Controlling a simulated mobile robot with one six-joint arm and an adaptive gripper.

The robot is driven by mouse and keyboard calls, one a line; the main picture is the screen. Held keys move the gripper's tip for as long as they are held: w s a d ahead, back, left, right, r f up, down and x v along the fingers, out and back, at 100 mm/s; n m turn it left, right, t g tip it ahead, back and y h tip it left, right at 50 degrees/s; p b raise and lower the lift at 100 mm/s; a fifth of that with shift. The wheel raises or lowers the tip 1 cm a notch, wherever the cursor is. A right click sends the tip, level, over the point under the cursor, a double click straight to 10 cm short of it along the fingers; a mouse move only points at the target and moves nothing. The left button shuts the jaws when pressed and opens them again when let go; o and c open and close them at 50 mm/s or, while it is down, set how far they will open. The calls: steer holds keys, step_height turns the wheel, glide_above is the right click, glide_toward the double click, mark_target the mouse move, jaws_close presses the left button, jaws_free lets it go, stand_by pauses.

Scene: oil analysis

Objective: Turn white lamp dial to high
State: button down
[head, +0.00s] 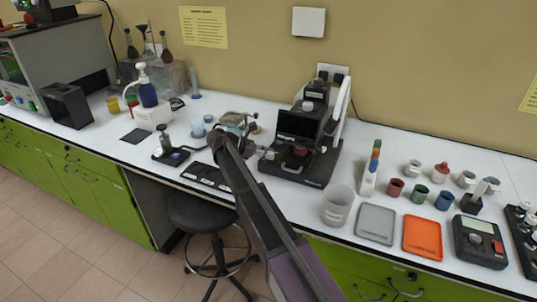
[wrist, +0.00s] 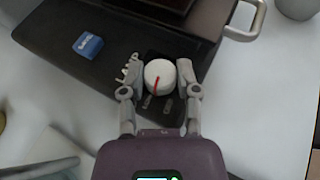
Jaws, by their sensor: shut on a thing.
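The white lamp dial (wrist: 157,72) is round, with a red pointer line running from its middle toward its lower edge in the wrist view. It sits on a dark housing (wrist: 105,78). My gripper (wrist: 160,77) has one finger on each side of the dial and is shut on it. Small pale marks lie just below the dial, too blurred to read. In the head view my gripper (head: 232,138) is over the middle of the bench, and my arm hides the dial there.
A blue label (wrist: 88,44) is on the housing, with a metal handle (wrist: 246,22) at its upper right. A black instrument (head: 305,135) stands to the right of my arm in the head view. A clear beaker (head: 338,205) and grey tray (head: 375,223) are further right. A stool (head: 203,213) stands below.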

steer(key=shift+m+g, duration=0.5)
steer(key=shift+g, duration=0.1)
steer(key=shift+c, duration=1.6)
jaws_free()
